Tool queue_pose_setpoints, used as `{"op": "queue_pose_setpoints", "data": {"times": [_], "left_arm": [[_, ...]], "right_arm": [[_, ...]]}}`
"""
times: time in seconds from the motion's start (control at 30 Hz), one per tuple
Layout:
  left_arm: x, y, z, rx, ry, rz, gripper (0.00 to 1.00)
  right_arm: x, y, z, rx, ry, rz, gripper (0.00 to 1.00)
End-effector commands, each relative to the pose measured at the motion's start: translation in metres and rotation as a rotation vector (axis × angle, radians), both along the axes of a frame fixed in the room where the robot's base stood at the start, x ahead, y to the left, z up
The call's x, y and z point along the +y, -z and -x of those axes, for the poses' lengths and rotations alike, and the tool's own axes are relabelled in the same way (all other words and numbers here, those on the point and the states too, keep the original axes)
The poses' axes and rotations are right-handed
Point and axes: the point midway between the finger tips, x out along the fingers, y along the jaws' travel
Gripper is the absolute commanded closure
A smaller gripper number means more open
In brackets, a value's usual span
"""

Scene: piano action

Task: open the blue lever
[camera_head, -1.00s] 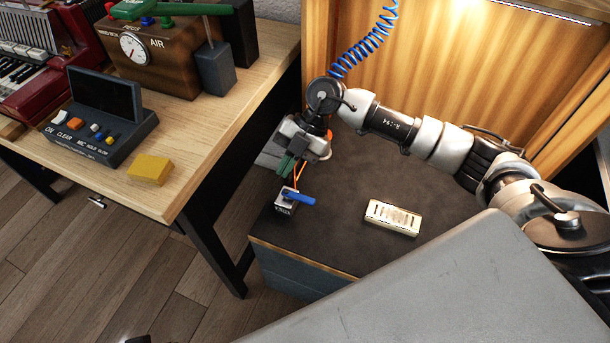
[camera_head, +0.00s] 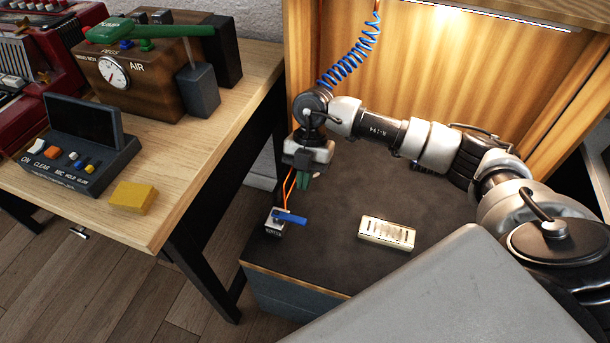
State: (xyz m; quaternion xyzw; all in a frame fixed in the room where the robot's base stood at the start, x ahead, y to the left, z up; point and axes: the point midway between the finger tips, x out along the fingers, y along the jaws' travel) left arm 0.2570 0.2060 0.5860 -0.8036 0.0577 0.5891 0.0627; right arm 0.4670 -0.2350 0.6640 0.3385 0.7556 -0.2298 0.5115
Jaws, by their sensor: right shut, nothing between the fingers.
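The blue lever (camera_head: 290,217) sits on top of a small grey valve block (camera_head: 274,227) near the left edge of the dark-topped cabinet. It points to the right. Orange tubes (camera_head: 288,185) rise from behind the block. My right gripper (camera_head: 304,180) points down above and behind the lever, apart from it. My left gripper is not in view.
A pale metal harmonica-like block (camera_head: 387,233) lies on the cabinet top (camera_head: 335,262) to the right of the lever. A wooden table (camera_head: 150,225) at left holds a control box (camera_head: 85,160), a yellow sponge-like block (camera_head: 133,196) and a gauge box (camera_head: 150,75). A blue coiled hose (camera_head: 350,55) hangs behind my arm.

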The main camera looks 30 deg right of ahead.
Motion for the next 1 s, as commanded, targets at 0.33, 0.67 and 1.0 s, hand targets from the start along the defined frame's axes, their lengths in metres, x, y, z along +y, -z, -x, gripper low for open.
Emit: {"op": "queue_pose_setpoints", "data": {"times": [0.33, 0.67, 1.0], "left_arm": [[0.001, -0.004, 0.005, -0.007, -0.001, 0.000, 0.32], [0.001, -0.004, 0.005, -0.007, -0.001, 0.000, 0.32], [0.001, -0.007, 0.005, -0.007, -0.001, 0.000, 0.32]], "right_arm": [[0.016, 0.053, 0.014, 0.001, 0.000, -0.001, 1.00], [0.018, 0.060, 0.016, -0.001, -0.001, -0.001, 1.00], [0.022, 0.058, 0.014, 0.000, 0.009, -0.001, 1.00]]}}
